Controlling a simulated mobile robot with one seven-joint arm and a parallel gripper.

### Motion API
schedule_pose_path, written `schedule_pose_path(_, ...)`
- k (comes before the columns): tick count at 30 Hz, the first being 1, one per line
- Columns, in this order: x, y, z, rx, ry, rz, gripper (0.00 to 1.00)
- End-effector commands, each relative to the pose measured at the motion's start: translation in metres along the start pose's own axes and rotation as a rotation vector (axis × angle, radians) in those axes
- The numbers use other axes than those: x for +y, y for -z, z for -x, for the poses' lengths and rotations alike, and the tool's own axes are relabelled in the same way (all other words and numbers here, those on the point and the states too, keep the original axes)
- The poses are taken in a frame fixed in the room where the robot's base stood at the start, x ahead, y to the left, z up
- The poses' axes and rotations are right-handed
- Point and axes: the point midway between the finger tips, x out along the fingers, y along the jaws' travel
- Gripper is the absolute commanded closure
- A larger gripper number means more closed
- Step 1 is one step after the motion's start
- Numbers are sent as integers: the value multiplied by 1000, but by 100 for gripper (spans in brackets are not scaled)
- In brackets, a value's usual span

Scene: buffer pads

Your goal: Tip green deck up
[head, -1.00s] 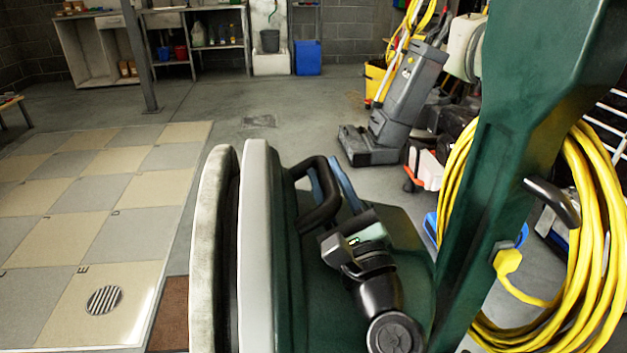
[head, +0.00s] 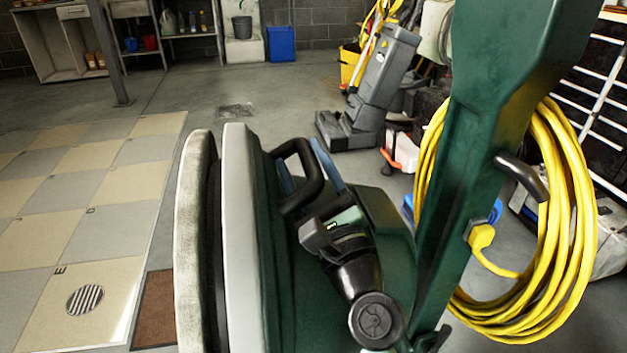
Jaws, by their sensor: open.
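The green deck (head: 285,290) belongs to a floor buffer. It stands tipped on its edge, with its pale grey bumper rim (head: 243,230) upright. A round whitish pad (head: 190,240) faces left. A black loop handle (head: 312,175) and a blue bar sit on the deck's upper side. My gripper (head: 312,232) is close to the deck, just below the loop handle. Its jaws are open, and its fingertips are partly hidden, so I cannot tell whether they touch the deck. The green column (head: 480,130) of the buffer leans up at right.
A yellow cable coil (head: 565,220) hangs on the column at right. A grey upright machine (head: 375,90) and a yellow bucket (head: 352,65) stand behind. A brown mat (head: 155,308) lies beside the pad.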

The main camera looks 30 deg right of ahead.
Motion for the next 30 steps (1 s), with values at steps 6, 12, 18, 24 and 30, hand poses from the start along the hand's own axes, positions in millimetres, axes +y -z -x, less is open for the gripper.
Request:
schedule_pose_path(6, 0, 0, 26, 4, -1, 1, 41)
schedule_pose_path(12, 0, 2, 67, 5, 0, 1, 41)
schedule_pose_path(18, 1, 1, 102, 4, -1, 0, 41)
schedule_pose_path(24, 0, 0, 123, 1, 0, 0, 41)
schedule_pose_path(30, 0, 0, 128, 0, 0, 0, 41)
